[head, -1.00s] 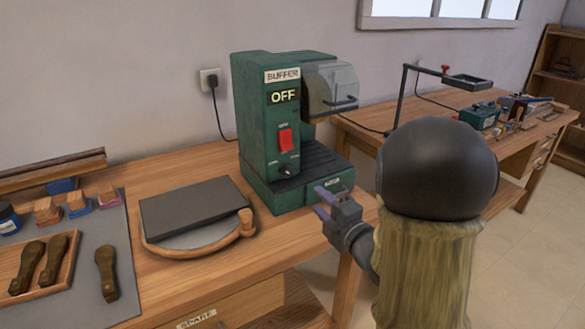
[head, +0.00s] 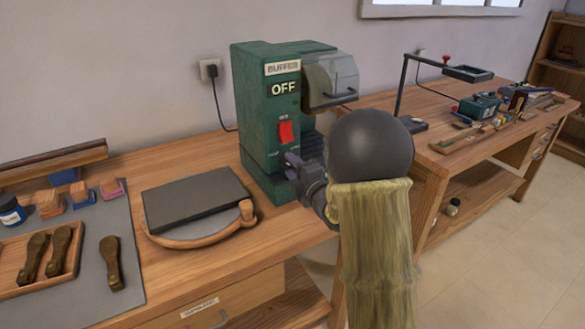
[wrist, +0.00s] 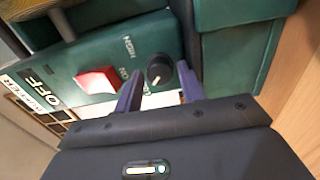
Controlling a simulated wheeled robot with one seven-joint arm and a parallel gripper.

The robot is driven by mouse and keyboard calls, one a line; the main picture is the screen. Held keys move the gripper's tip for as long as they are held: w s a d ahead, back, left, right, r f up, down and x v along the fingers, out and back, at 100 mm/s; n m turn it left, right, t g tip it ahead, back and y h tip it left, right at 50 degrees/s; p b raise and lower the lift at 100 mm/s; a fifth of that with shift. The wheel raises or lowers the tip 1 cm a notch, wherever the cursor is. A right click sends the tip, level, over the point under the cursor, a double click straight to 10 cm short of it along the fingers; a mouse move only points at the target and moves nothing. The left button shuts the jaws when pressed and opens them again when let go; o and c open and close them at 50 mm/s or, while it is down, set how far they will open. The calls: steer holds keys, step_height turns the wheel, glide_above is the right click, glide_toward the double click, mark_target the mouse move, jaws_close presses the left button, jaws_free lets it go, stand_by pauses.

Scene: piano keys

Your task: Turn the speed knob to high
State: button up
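The green buffer machine (head: 262,110) stands on the wooden workbench, and its display reads OFF. Its dark round speed knob (wrist: 159,69) shows in the wrist view, with the word HIGH printed above and left of it. A pale mark on the knob faces its lower side, toward a label partly covered by a finger. My gripper (wrist: 160,76) is open, with one purple finger on each side of the knob; I cannot tell whether they touch it. In the head view my gripper (head: 291,166) is at the machine's front and hides the knob.
A red switch (head: 286,132) is just above the knob and close to my left finger in the wrist view. A clear guard (head: 335,75) juts out at the machine's upper right. A dark slab (head: 198,198) lies on the bench to the left.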

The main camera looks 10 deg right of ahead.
steer(key=c, duration=0.7)
steer(key=shift+m+b, duration=0.3)
steer(key=shift+m, duration=0.2)
steer(key=m+b, duration=0.1)
steer(key=m, duration=0.1)
steer(key=shift+f+m, duration=0.1)
steer(key=shift+m, duration=0.2)
steer(key=m+b, duration=0.1)
steer(key=m, duration=0.2)
steer(key=shift+m, duration=0.3)
steer(key=m, duration=0.5)
steer(key=shift+m, duration=0.3)
steer(key=m+p, duration=0.1)
steer(key=m, duration=0.4)
